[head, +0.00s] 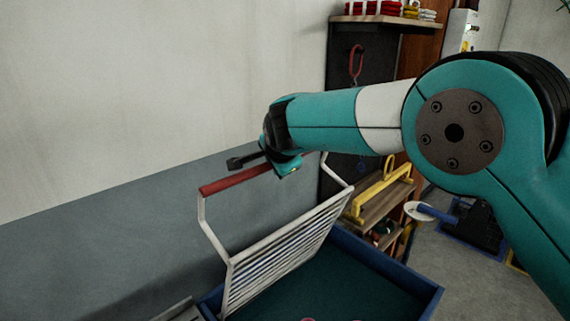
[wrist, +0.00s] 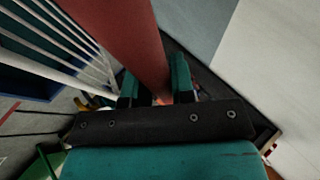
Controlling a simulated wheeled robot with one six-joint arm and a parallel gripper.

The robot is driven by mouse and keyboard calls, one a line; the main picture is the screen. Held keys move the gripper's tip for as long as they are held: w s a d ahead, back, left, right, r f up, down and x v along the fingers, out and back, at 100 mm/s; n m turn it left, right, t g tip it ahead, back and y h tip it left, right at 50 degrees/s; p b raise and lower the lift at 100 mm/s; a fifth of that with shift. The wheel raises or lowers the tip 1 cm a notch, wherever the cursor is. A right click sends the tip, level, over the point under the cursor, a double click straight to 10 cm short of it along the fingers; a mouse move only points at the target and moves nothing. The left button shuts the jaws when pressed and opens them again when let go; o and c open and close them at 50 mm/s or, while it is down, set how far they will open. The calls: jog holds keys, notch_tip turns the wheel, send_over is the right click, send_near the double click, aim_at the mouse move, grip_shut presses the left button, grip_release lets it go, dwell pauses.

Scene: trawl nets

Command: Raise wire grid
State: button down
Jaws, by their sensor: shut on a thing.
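The wire grid (head: 283,252) is white, with parallel bars and a raised frame that carries a red handle bar (head: 236,181). It stands steeply tilted over the blue bin (head: 422,290) in the head view. My gripper (head: 282,163) is shut on the red handle near its middle. In the wrist view the red bar (wrist: 122,35) runs between the two teal fingers of my gripper (wrist: 158,88), and the white grid bars (wrist: 60,38) show at upper left. The grid's lower edge meets the bin's left side; the exact contact is hard to see.
A grey and white wall (head: 120,110) stands close behind the handle. A wooden shelf unit with a yellow handle frame (head: 380,188) is behind the bin at right. A red hook (head: 356,62) hangs on a dark panel. Grey floor (head: 460,275) is open at right.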

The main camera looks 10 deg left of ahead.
jog(key=shift+w, duration=0.15)
jog(key=c, duration=1.1)
grip_release()
jog(key=shift+o, duration=0.7)
jog(key=shift+a, duration=0.1)
jog(key=b+v, duration=0.7)
jog(key=v, duration=1)
jog(key=shift+s, duration=0.35)
jog(key=s+d+f+n+g+b, duration=0.1)
jog(key=s+d+f+n, duration=0.2)
jog(key=d, duration=0.3)
jog(key=s+d+f+n+g, duration=0.2)
jog(key=s+d+f+n, duration=0.1)
jog(key=d, duration=0.3)
jog(key=s+d+f+n+g+b, duration=0.1)
jog(key=s+d+f+n, duration=0.2)
jog(key=d, duration=0.2)
jog(key=s+d+f+n+g, duration=0.2)
jog(key=s+d+f+n, duration=0.1)
jog(key=s, duration=0.5)
jog(key=s+d+f+n+g+y, duration=0.1)
jog(key=s+d+f+n, duration=0.3)
jog(key=s, duration=0.5)
jog(key=shift+s+d+f+g, duration=0.2)
jog(key=shift+d+f+g, duration=0.25)
jog(key=shift+d+g, duration=0.2)
